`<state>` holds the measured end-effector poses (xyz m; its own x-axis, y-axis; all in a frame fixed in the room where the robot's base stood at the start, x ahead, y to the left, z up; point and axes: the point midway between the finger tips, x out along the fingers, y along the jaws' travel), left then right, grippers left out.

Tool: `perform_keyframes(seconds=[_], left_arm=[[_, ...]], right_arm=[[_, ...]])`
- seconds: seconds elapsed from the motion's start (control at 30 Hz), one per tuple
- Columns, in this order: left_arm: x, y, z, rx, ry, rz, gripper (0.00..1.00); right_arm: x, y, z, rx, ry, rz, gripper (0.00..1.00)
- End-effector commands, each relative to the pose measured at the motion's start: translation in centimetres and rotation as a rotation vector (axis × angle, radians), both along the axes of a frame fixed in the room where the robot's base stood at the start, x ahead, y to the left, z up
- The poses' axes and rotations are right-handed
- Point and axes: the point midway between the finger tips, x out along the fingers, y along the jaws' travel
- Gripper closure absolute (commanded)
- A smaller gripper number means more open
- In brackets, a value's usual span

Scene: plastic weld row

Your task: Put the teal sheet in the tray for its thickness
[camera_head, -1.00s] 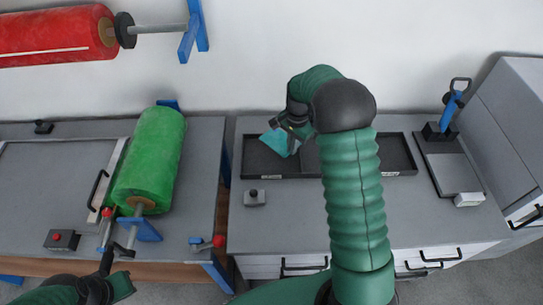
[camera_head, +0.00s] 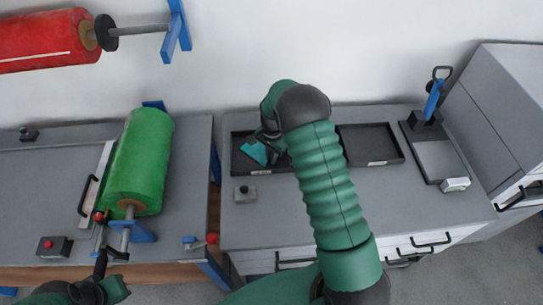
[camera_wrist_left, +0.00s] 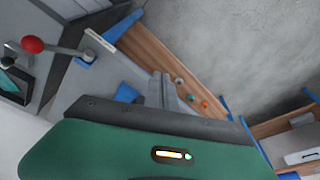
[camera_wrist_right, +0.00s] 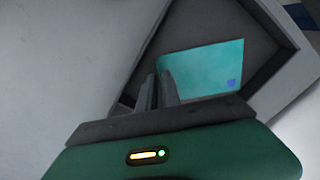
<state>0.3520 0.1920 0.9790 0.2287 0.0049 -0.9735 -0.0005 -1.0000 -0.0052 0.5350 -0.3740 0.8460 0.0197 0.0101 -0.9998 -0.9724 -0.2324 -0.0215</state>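The teal sheet (camera_head: 253,153) is a small thin piece over the left dark tray (camera_head: 236,169), within its outline. In the right wrist view the sheet (camera_wrist_right: 205,70) shows a small blue mark near one corner. My right gripper (camera_head: 266,139) is over this tray. Its fingers (camera_wrist_right: 158,82) are close together at the sheet's edge and appear shut on it; whether the sheet touches the tray floor is unclear. Another dark tray (camera_head: 370,146) lies to the right; my right arm hides the space between. My left gripper (camera_head: 101,264) is empty, its fingers (camera_wrist_left: 162,88) together.
A gauge with a blue handle (camera_head: 434,100) is at the right, beside a grey cabinet (camera_head: 505,110). A green roll (camera_head: 140,160) and a red-knobbed lever (camera_head: 210,239) are at the left.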

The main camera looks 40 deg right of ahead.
Motion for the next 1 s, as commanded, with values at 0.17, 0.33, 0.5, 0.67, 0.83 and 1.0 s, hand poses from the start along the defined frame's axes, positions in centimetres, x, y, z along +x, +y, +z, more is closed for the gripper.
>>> perform_keyframes(seconds=[0.17, 0.33, 0.5, 0.67, 0.83, 1.0], left_arm=[[0.0, 0.0, 0.0, 0.000, 0.000, 0.001, 1.00], [0.0, 0.0, 0.0, 0.000, 0.000, 0.001, 1.00], [0.0, 0.0, -0.1, 0.000, 0.000, 0.001, 1.00], [0.0, 0.0, -0.4, 0.000, 0.000, 0.000, 1.00], [0.0, 0.0, -0.6, 0.000, 0.000, 0.000, 1.00], [0.0, 0.0, -0.7, 0.000, 0.000, 0.001, 1.00]], right_arm=[[0.1, 0.0, 0.0, 0.000, -0.001, 0.001, 0.75], [0.0, -0.1, 0.0, 0.001, -0.001, 0.001, 0.75], [0.1, -0.1, 1.2, 0.000, -0.004, 0.001, 0.75], [0.1, -0.1, 5.1, 0.000, -0.007, 0.002, 0.75], [0.0, -0.1, 9.4, -0.001, -0.006, 0.002, 0.75], [-0.2, -0.1, 11.7, 0.000, -0.002, 0.003, 0.75]])
